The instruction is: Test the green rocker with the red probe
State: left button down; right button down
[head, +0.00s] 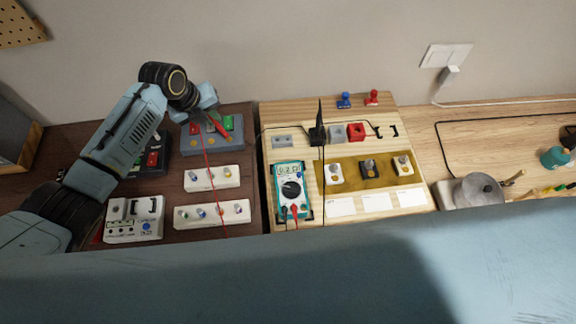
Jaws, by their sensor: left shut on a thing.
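The green rocker (229,123) is at the right end of a grey switch box (229,138) on the dark left part of the bench. My left gripper (211,112) is shut on the red probe (219,127), just above the box's back edge. The probe slants down to the right, with its tip close to the green rocker; I cannot tell whether they touch. A thin red lead (213,180) runs down toward the front. My right gripper is not in view.
White strips with several knobs (212,178) lie in front of the grey box. A dark switch box (153,160) sits partly behind my left arm, and a white pedal-like box (134,219) stands nearer. A black probe (318,134) stands upright in a holder on the light board (375,222).

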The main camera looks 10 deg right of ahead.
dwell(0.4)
pick_arm(q)
notch_tip(320, 180, up, 6)
jog(key=p, duration=0.5)
